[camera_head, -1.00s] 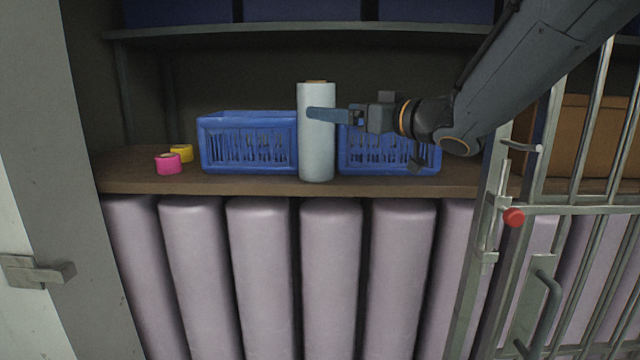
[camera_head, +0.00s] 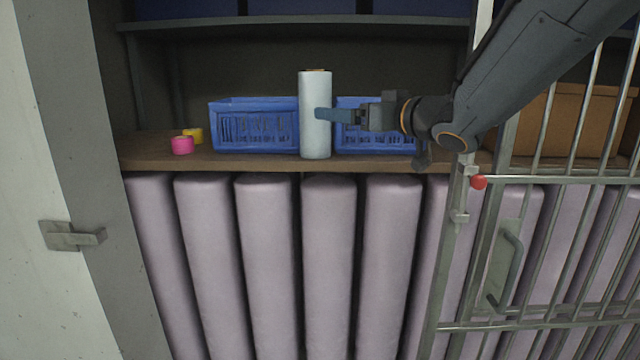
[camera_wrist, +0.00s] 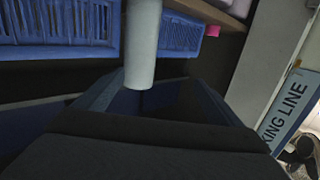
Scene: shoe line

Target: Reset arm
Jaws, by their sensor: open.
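My gripper (camera_head: 322,115) is open. The roll stands upright at the shelf's front edge. In the wrist view the roll (camera_wrist: 143,40) appears between the spread fingers of my gripper (camera_wrist: 155,88), with a gap to the right-hand finger. I cannot tell whether the left-hand finger touches the roll.
Two blue baskets (camera_head: 255,128) (camera_head: 375,132) stand behind the roll on the wooden shelf (camera_head: 240,163). Pink tape (camera_head: 182,146) and yellow tape (camera_head: 193,134) lie left. Several lilac rolls (camera_head: 330,260) stand below. A barred metal gate (camera_head: 520,180) is at right.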

